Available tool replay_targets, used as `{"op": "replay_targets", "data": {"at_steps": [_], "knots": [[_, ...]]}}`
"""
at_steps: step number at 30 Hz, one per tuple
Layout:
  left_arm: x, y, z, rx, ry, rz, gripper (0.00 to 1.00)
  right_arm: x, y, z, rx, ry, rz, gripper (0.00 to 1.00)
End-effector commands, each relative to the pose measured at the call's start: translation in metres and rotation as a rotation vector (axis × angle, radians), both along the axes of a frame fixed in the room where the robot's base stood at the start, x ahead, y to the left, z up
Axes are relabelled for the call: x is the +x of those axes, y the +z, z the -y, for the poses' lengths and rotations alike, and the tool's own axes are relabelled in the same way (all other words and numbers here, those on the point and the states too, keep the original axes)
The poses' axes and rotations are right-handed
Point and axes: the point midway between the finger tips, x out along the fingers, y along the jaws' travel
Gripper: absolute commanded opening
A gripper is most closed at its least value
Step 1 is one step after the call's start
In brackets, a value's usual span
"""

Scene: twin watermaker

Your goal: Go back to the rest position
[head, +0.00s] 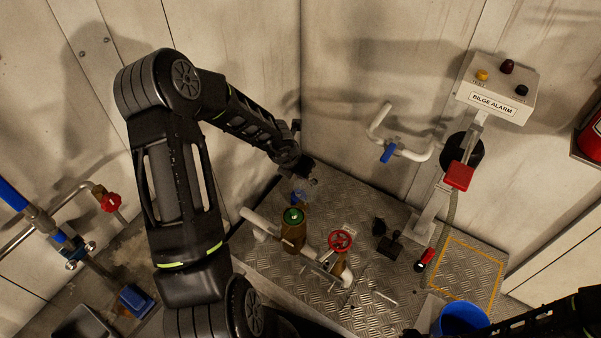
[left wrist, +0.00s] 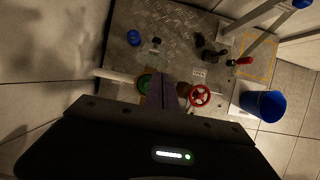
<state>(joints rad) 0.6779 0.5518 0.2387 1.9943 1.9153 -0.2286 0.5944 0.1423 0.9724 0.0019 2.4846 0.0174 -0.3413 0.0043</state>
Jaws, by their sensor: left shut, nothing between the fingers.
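My left arm rises from the bottom of the head view and bends over to the right. Its gripper (head: 309,176) hangs in the air near the wall corner, above the metal plate floor, apart from the pipework. In the left wrist view the two fingers (left wrist: 162,96) are together with nothing between them. They overlap the green-topped brass filter (left wrist: 146,84) in that picture. My right arm shows only as a dark link at the lower right edge of the head view; its gripper is not seen.
Below the left gripper stand the green-topped filter (head: 293,217) and a red valve wheel (head: 340,240). A bilge alarm box (head: 497,88) on a post, a blue-handled pipe (head: 389,152) and a blue bucket (head: 462,318) are right. Blue-valved pipes (head: 72,245) lie left.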

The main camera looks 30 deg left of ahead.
Motion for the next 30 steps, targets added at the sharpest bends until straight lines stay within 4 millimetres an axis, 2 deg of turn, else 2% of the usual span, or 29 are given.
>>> {"op": "replay_targets", "data": {"at_steps": [11,16,20,23,26,29,30], "knots": [[0.0,0.0,0.0,0.009,-0.019,-0.001,0.0,0.0,0.0,0.0,0.0,0.0,0.001,0.36],[-0.007,-0.005,-0.003,0.133,-0.242,-0.015,0.0,0.001,0.0,0.0,0.001,-0.001,0.003,0.36],[-0.029,-0.026,0.005,0.282,-0.582,-0.058,0.0,0.001,-0.001,0.0,0.0,0.0,0.004,0.36],[-0.05,-0.052,0.032,0.403,-0.953,-0.084,0.0,0.001,-0.003,-0.001,0.002,0.0,0.007,0.36],[-0.073,-0.078,0.076,0.513,-1.381,-0.067,0.0,0.001,-0.007,-0.001,0.003,0.0,0.008,0.36],[-0.102,-0.102,0.131,0.602,-1.819,0.005,0.0,0.002,-0.012,-0.002,0.004,0.001,0.011,0.36],[-0.117,-0.111,0.155,0.629,-1.993,0.053,0.0,0.002,-0.014,-0.002,0.004,0.002,0.011,0.36]]}}
